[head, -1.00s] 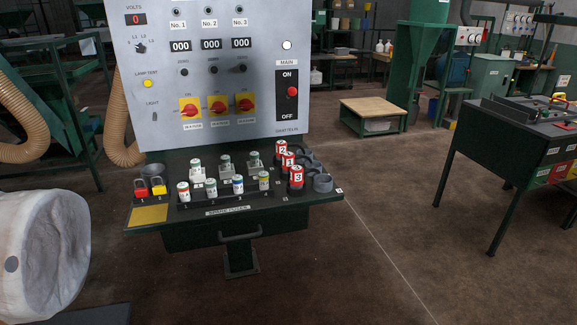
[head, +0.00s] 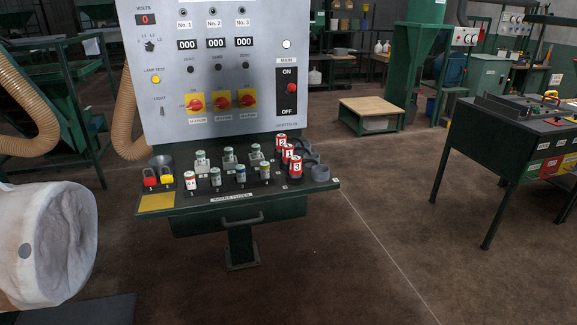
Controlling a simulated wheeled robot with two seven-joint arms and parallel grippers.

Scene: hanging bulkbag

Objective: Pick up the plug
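No part is clearly marked as a plug. Three red cylinders with white number labels stand at the right of the control panel's shelf: number 2 (head: 281,143), number 1 (head: 288,153) and number 3 (head: 296,166). They may be the plugs, but I cannot tell for sure. Dark round holders (head: 319,173) sit beside them on the right. Neither of my grippers is in view.
The shelf (head: 158,203) also bears several white fuse-like cylinders (head: 190,181), a red padlock (head: 150,177) and a yellow padlock (head: 166,180). A dark green bench (head: 500,150) stands at right. The floor between is clear.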

